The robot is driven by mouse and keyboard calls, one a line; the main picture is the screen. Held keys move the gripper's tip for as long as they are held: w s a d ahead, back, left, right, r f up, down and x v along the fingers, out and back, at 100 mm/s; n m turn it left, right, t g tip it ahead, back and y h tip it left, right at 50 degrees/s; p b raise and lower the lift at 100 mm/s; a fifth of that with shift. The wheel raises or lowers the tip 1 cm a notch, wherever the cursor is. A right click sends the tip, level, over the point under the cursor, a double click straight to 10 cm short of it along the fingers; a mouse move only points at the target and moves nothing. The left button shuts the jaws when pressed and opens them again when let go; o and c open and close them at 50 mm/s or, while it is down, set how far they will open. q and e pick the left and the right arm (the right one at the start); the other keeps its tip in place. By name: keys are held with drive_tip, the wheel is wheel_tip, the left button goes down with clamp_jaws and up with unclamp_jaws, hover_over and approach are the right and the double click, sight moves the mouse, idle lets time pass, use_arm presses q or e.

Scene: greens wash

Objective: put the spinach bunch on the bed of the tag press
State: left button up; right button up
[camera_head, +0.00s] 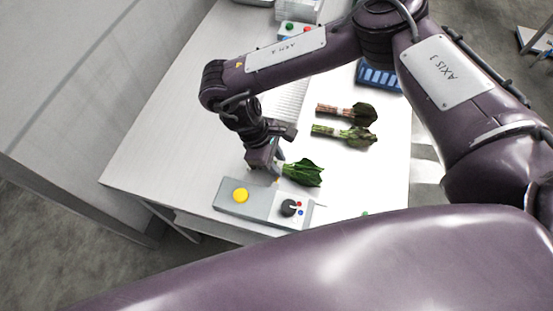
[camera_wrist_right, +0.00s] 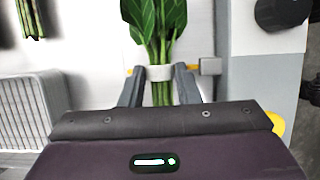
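The spinach bunch (camera_head: 304,173) has broad dark green leaves and lies at table height beside the tag press. In the right wrist view the spinach bunch (camera_wrist_right: 160,25) has a pale band around its stems. My right gripper (camera_head: 275,172) is at the stem end, pointing down. In the wrist view the right gripper (camera_wrist_right: 160,74) has a finger on each side of the band, seemingly touching it. The tag press (camera_head: 262,205) is a grey unit with a yellow button and black knob; its panel (camera_wrist_right: 262,75) shows at right in the wrist view. My left gripper is out of view.
Two more banded bunches, one reddish-stemmed (camera_head: 348,113) and one green (camera_head: 345,134), lie farther back. A blue crate (camera_head: 378,76) stands behind them. A ribbed grey rack (camera_wrist_right: 30,108) is left in the wrist view. The left part of the table (camera_head: 165,150) is clear.

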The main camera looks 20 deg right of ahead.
drive_tip(key=o, duration=0.4)
drive_tip(key=b+v, duration=0.1)
drive_tip(key=v, duration=1.1)
drive_tip(key=shift+b, duration=0.3)
drive_tip(key=shift+s, duration=0.1)
